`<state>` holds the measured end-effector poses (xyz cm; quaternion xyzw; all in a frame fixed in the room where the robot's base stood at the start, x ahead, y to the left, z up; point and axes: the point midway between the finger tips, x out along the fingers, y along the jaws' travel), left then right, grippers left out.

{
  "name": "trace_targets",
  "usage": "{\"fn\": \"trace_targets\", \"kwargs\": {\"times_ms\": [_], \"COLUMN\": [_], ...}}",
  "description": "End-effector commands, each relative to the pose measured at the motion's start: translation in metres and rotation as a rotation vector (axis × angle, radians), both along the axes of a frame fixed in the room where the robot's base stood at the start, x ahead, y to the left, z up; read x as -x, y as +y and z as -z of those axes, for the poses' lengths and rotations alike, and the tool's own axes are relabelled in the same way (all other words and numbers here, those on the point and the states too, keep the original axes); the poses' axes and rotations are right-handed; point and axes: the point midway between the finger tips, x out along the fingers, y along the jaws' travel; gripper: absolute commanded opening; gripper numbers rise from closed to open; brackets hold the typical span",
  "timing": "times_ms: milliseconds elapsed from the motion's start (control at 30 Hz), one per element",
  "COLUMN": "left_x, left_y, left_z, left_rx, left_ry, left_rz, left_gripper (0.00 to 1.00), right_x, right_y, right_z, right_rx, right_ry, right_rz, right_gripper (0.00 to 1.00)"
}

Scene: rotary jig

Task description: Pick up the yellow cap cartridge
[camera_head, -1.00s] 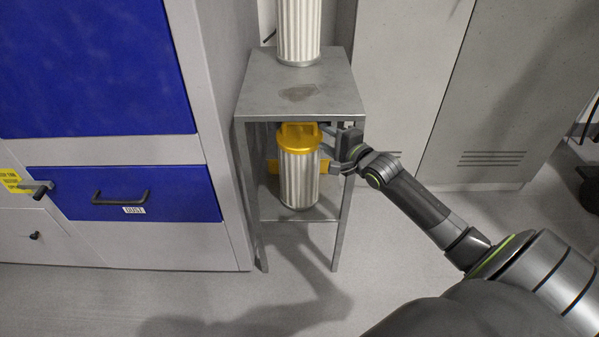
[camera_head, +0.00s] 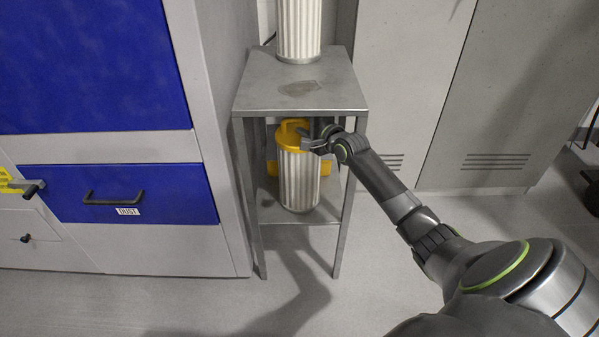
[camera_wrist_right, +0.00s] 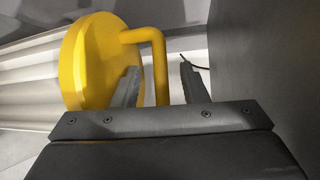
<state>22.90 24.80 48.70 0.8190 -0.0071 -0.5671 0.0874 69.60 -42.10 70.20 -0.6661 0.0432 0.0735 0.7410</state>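The yellow cap cartridge (camera_head: 298,182) stands upright on the lower shelf of a grey metal stand. It has a pale pleated body and a yellow cap (camera_head: 287,136), which also shows in the right wrist view (camera_wrist_right: 88,60). A bent yellow handle (camera_wrist_right: 159,70) sticks out from the cap. My right gripper (camera_head: 309,138) is at the right side of the cap, under the stand's top. In the right wrist view my right gripper (camera_wrist_right: 160,84) is open, with the handle between its spread fingers. I cannot tell whether either finger touches it. My left gripper is out of view.
The stand's top plate (camera_head: 258,98) lies close above the cap, with legs at the sides. A second pleated cartridge (camera_head: 299,28) stands on top. A cabinet with a blue drawer (camera_head: 180,197) is at the left. Grey lockers (camera_head: 420,80) stand behind. The floor in front is clear.

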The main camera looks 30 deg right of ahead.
Motion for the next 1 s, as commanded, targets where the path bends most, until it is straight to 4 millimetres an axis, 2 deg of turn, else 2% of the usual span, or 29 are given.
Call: {"fn": "trace_targets", "kwargs": {"times_ms": [233, 533, 1000], "left_x": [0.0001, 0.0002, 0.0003], "left_y": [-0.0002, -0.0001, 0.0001], "left_z": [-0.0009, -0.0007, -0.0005], "left_rx": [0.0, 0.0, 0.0], "left_ry": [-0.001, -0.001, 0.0], "left_rz": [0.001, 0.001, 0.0], "left_gripper": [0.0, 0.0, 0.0], "right_x": [-0.001, -0.0007, -0.0005], "right_y": [0.0001, 0.0, -0.0001], "right_z": [-0.0004, -0.0002, 0.0002], "right_rx": [0.0, 0.0, 0.0], "right_ry": [0.0, 0.0, 0.001], "right_rz": [0.0, 0.0, 0.0], "right_gripper": [0.38, 0.0, 0.0]}}
